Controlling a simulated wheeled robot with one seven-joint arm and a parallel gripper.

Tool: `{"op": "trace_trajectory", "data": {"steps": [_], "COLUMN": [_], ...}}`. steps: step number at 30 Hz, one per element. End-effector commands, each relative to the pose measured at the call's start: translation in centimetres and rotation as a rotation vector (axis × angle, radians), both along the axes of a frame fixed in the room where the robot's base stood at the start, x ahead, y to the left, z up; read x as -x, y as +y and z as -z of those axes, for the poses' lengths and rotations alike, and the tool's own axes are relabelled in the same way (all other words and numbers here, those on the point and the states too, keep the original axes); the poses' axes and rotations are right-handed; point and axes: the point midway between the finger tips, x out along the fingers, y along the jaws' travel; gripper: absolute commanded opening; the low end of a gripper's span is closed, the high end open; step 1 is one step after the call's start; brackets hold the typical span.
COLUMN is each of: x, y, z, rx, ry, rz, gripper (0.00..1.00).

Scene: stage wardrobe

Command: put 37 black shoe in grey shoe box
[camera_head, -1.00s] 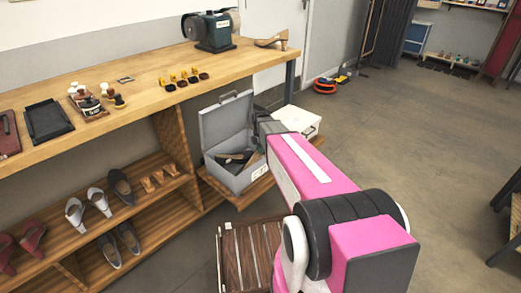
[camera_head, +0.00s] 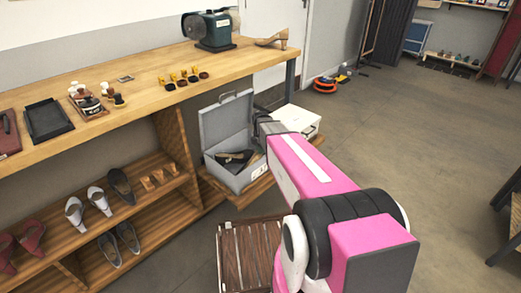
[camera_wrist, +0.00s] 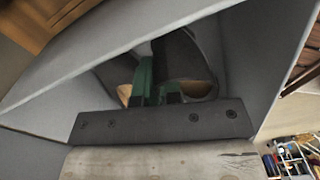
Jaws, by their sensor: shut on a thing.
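The grey shoe box (camera_head: 236,181) stands open with its lid (camera_head: 225,124) raised at the back. A black shoe (camera_head: 233,157) with a tan inside shows in the box; more dark shape lies to its right, partly hidden by my arm. In the wrist view, my gripper's green fingers (camera_wrist: 157,92) are down between the grey walls (camera_wrist: 245,60), shut on a dark shoe (camera_wrist: 183,58) with tan edges. The shoe is within the box opening; whether it touches the bottom cannot be seen. No size number is readable.
A white box (camera_head: 302,119) stands right behind the grey one. The workbench (camera_head: 140,95) above holds a grinder (camera_head: 211,30), brushes and trays. Shelves at left hold several shoes. A slatted wooden crate (camera_head: 247,255) is on the floor in front. The floor at right is mostly clear.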

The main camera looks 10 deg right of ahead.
Motion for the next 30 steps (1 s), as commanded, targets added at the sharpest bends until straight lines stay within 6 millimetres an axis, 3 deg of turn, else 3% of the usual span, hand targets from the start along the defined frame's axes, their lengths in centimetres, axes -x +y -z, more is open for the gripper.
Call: {"op": "trace_trajectory", "data": {"steps": [5, 6, 8, 20, 30], "x": [0.0, 0.0, 0.0, 0.0, -0.1], "y": [0.0, 0.0, 0.0, 0.0, 0.0], "z": [0.2, 0.2, 0.2, -0.4, -5.8], "rx": [0.0, 0.0, 0.0, 0.0, 0.0], "ry": [0.0, 0.0, 0.0, -0.001, -0.003], "rz": [0.0, 0.0, 0.0, 0.0, 0.0], "gripper": [0.0, 0.16, 0.35, 0.36, 0.36]}}
